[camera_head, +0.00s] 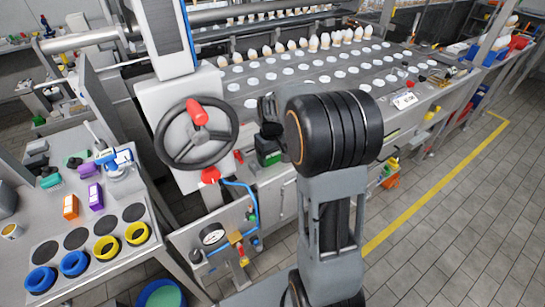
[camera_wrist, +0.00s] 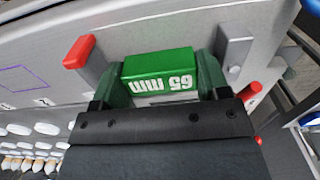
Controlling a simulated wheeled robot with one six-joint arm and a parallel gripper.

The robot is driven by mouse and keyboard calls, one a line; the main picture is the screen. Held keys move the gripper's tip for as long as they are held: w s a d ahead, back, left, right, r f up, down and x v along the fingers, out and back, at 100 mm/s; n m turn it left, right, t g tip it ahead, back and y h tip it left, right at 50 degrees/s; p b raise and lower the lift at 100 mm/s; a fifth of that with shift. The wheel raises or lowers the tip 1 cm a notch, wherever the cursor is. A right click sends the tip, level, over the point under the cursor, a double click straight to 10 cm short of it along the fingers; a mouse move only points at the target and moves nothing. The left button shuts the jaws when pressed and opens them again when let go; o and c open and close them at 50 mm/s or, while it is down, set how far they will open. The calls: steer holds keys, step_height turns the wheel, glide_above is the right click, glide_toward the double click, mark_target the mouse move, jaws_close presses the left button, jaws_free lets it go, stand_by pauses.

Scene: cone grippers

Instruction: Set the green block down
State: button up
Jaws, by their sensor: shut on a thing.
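The green block (camera_wrist: 160,66) is marked "65 mm" and sits between the two dark green fingers of my gripper (camera_wrist: 158,78) in the wrist view. The fingers are shut on its two sides. In the head view the block (camera_head: 268,157) shows below my dark gripper (camera_head: 268,135), in front of the machine's side and right of the black handwheel. Whether its underside touches anything cannot be told. A thin purple square outline (camera_wrist: 22,79) lies on the pale panel at the left of the wrist view.
A red-capped lever (camera_wrist: 80,52) and a grey lever (camera_wrist: 235,48) stand on either side of the block. The handwheel (camera_head: 196,134) is close by. White discs and cones (camera_head: 320,80) fill the machine top. A table (camera_head: 125,270) with rings stands at left.

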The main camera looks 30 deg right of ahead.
mark_target(272, 155)
steer(key=shift+f, duration=0.35)
steer(key=shift+f, duration=0.2)
steer(key=o, duration=0.7)
step_height(272, 155, up, 12)
steer(key=s+a+f+t, duration=0.1)
steer(key=s+a, duration=0.3)
steer(key=s, duration=0.4)
steer(key=s+a+f+m+t, duration=0.1)
steer(key=s+a+f+t, duration=0.1)
steer(key=s+a, duration=0.3)
steer(key=s, duration=0.3)
steer(key=shift+a+f+t, duration=0.15)
steer(key=shift+a+t, duration=0.1)
steer(key=shift+t, duration=0.15)
steer(key=shift+s, duration=0.1)
